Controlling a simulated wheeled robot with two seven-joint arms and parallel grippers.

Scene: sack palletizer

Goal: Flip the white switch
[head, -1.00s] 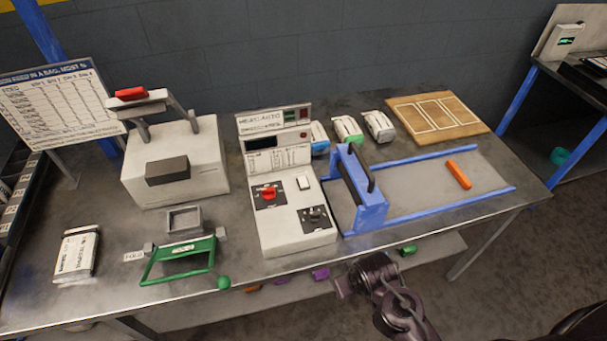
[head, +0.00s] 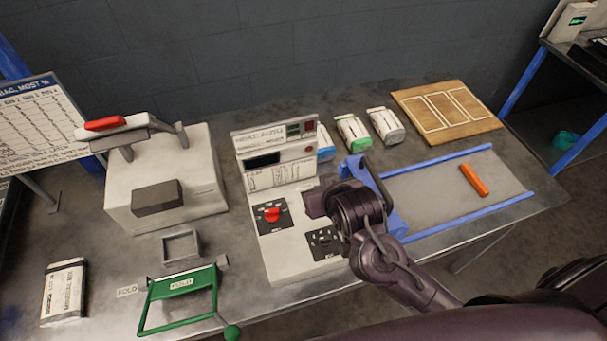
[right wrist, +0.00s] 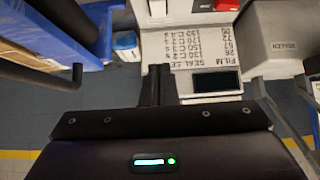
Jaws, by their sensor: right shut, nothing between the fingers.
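The white control panel (head: 285,245) stands mid-table, with a red rotary knob (head: 272,214) on it. The white switch (right wrist: 157,8) shows at the top edge of the right wrist view, beside the red knob (right wrist: 212,4). In the head view my right gripper hides the switch. My right gripper (head: 314,203) is over the panel's right side, around where the switch sits. In the right wrist view the shut, empty fingers (right wrist: 159,72) point toward the switch, with a gap in the picture between them. I cannot tell whether they touch the panel. My left gripper is out of view.
The blue-railed tray (head: 455,185) with an orange bar (head: 474,180) lies right of the panel. A black dial (head: 323,242) is just below my right gripper. A white machine (head: 165,180) and a green-handled frame (head: 180,290) stand left.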

